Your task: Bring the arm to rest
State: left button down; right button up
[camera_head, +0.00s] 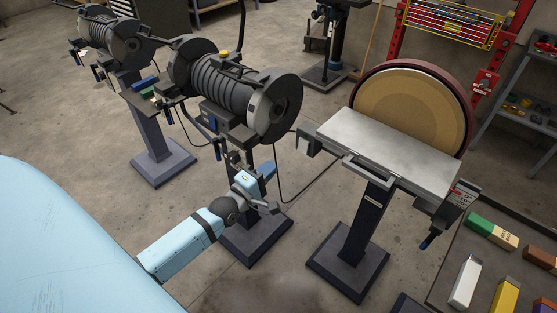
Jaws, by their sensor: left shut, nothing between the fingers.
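My left arm (180,245), light blue with dark joints, comes in from the lower left and reaches toward the middle of the view. My left gripper (268,208) is at its end, shut and empty, in front of the pedestal of the middle bench grinder (225,88). In the picture it overlaps that pedestal; I cannot tell how wide the gap between them is. My right gripper is not in view.
A disc sander (410,105) with a grey table (385,150) stands right of the gripper. Another grinder (110,35) stands back left. A bench (500,235) with coloured blocks is lower right. Floor (75,125) is clear at left. A cable hangs behind the gripper.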

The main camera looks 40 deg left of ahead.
pick_arm(q)
jog(key=shift+s, duration=0.4)
jog(key=s+d+f+m+g+h, duration=0.2)
jog(key=s+d+f+m+g, duration=0.6)
jog(key=s+d+f+m, duration=0.8)
notch_tip(320, 180, up, 13)
jog(key=s+m+p, duration=0.1)
jog(key=m+p, duration=0.3)
jog(key=p, duration=0.8)
jog(key=shift+s, duration=0.25)
jog(key=shift+r, duration=0.1)
